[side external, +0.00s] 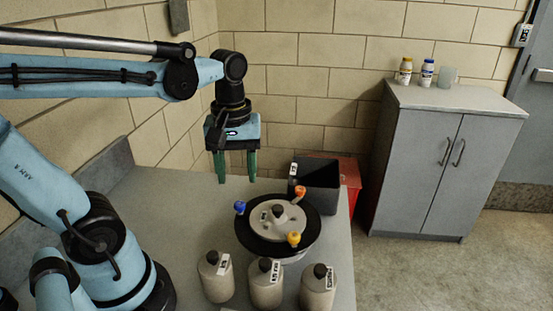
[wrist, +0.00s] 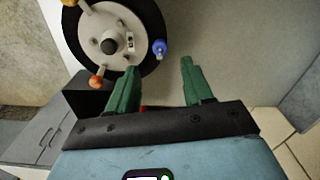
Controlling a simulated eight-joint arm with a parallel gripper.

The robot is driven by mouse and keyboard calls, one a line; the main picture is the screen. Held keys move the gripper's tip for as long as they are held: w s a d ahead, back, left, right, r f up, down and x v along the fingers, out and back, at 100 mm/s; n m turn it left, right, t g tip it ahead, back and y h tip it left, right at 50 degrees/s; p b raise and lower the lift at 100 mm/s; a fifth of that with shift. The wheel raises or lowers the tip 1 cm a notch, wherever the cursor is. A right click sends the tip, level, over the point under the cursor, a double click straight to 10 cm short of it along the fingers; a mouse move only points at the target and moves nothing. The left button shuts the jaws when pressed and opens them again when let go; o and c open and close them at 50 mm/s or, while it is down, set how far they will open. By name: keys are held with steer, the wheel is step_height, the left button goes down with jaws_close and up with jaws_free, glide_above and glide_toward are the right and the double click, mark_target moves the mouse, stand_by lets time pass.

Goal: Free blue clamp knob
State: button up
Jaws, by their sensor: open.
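The blue clamp knob (side external: 240,207) sits at the left rim of a round light-grey lid (side external: 262,224) on a black disc (side external: 250,238). In the wrist view the blue knob (wrist: 160,46) lies ahead of the gap between my fingers, nearer the left one. An orange knob (side external: 294,239) and an orange-red knob (side external: 300,191) sit elsewhere on the lid's rim. My gripper (side external: 237,180) has green fingers, is open and empty, and hangs above and left of the blue knob, apart from it. The wrist view also shows my gripper (wrist: 160,80) with its fingers spread.
Several grey bottles (side external: 266,284) stand in front of the disc. A black bin (side external: 320,186) is behind it, with a red bin (side external: 350,176) beside that. The table (side external: 170,195) is clear to the left. A grey cabinet (side external: 430,155) stands at the right.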

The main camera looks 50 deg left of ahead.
steer(key=shift+r, duration=2.7)
steer(key=w+d+f+m+t, duration=0.1)
steer(key=f+m+t, duration=0.1)
steer(key=m, duration=0.1)
steer(key=w+d+f+m+t, duration=0.1)
steer(key=f+m+t, duration=0.1)
steer(key=m, duration=0.2)
steer(key=w+d+f+m+t, duration=0.1)
steer(key=f+m+t, duration=0.2)
steer(key=m, duration=0.1)
steer(key=shift+w+d, duration=0.15)
steer(key=shift+d, duration=0.2)
